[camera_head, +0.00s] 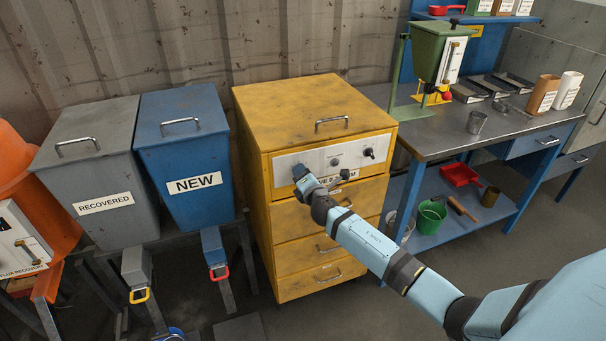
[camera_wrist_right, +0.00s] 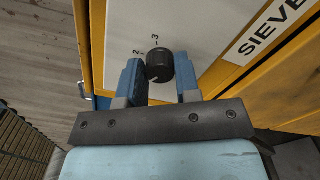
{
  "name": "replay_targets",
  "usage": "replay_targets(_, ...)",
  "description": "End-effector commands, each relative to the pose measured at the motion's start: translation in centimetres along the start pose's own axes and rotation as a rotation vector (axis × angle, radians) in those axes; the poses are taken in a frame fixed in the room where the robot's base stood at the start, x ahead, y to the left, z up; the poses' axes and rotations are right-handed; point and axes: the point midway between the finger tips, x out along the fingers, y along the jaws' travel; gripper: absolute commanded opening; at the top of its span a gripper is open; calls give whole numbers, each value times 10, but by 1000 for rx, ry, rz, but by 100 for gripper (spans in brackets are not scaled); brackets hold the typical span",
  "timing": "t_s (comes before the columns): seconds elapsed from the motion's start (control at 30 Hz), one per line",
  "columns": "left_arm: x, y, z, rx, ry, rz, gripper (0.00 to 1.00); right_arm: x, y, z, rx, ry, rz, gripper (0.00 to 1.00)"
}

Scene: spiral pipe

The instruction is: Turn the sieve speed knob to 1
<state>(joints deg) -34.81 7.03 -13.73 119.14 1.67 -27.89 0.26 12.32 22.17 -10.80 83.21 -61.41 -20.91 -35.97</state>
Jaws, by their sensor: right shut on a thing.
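The yellow cabinet (camera_head: 315,100) has a pale control panel (camera_head: 318,156) across its top front. My right gripper (camera_head: 303,178) is at the panel's left end. The right wrist view shows its blue fingers on either side of a round black knob (camera_wrist_right: 158,65), and the gripper is shut on it. The printed numbers 2 and 3 show beside the knob; the number 1 is not visible. A label starting with "SIEVE" (camera_wrist_right: 275,25) is beside the knob, partly cut off. My left gripper is not in view.
Another black knob (camera_head: 369,153) and a small control (camera_head: 335,161) sit further right on the panel. A blue NEW bin (camera_head: 185,130) and grey RECOVERED bin (camera_head: 95,150) stand left of the cabinet. A workbench (camera_head: 440,135) stands right.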

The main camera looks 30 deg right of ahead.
Motion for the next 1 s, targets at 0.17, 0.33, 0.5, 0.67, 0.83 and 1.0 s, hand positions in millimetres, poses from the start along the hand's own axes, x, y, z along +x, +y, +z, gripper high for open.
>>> replay_targets(0.17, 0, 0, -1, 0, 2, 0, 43, 0, -1, -1, -4, 1, -1, 7)
replay_targets(0.33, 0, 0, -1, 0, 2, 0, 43, 0, -1, -1, -4, 1, -1, 7)
replay_targets(0.5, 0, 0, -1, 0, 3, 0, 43, 0, -1, 0, -3, 1, -1, 56)
replay_targets(0.67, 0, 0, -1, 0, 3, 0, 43, 0, 0, 0, -2, 0, -1, 56)
replay_targets(0.83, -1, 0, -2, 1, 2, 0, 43, -8, 0, 0, -2, 1, 0, 56)
replay_targets(1.0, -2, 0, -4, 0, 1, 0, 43, -38, -1, -1, -2, 3, -2, 56)
